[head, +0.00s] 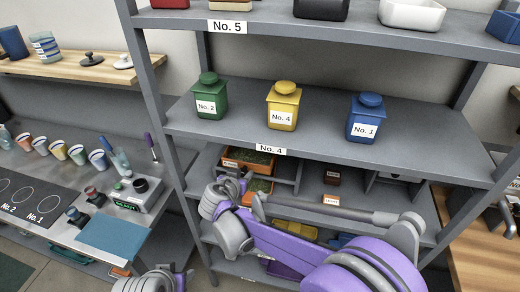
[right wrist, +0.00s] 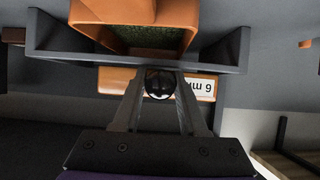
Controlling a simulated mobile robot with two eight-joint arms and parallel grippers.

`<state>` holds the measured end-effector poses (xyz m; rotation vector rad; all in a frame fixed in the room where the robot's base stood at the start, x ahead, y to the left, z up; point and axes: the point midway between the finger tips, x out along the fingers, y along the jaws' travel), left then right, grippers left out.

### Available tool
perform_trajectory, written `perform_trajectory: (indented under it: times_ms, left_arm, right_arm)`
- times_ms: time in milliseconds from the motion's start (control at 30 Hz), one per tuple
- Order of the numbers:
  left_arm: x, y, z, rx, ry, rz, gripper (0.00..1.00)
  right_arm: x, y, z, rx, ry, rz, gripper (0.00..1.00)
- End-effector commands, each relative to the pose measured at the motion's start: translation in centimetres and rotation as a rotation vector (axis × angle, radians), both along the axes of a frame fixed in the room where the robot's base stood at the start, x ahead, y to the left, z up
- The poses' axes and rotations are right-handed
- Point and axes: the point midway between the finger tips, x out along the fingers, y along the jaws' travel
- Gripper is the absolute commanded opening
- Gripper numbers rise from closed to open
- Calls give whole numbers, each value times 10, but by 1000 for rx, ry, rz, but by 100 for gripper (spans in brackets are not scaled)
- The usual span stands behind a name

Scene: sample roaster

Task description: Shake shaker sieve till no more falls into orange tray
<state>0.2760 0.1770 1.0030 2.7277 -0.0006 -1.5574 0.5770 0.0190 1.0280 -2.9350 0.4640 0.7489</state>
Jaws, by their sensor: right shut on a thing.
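The shaker sieve (head: 286,168) is a dark grey frame on the shelf below the canisters, partly hidden by my right arm. In the right wrist view, an orange tray (right wrist: 135,38) holding green granules lies beyond the sieve's dark edge (right wrist: 75,62). My right gripper (head: 243,183) is at the sieve's left front. It is shut on a round dark knob (right wrist: 159,84) in front of an orange panel labelled 6 mm (right wrist: 205,86). My left gripper's fingers are out of view.
Green (head: 209,98), yellow (head: 283,107) and blue (head: 366,119) canisters stand on the shelf above. A small dark red box (head: 332,177) sits right of the trays. Several cups, a scale (head: 135,195) and a blue mat (head: 112,236) are on the left counter.

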Motion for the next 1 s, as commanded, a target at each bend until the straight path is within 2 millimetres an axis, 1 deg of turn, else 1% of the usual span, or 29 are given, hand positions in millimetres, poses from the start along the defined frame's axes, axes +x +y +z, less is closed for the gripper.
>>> perform_trajectory:
  times_ms: [333, 700, 933, 967, 1000]
  left_arm:
    - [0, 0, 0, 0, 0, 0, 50]
    - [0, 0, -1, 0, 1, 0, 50]
    - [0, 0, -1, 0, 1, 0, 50]
    - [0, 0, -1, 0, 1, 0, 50]
    - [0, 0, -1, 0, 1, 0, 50]
  right_arm:
    - [0, -4, 1, -2, -2, -2, 0]
    - [-9, -29, 0, -1, -1, -2, 0]
    - [-9, -30, 0, -1, -1, -1, 0]
    - [-9, -30, 0, -1, -1, -1, 45]
    - [-9, -29, 0, -1, -1, -1, 52]
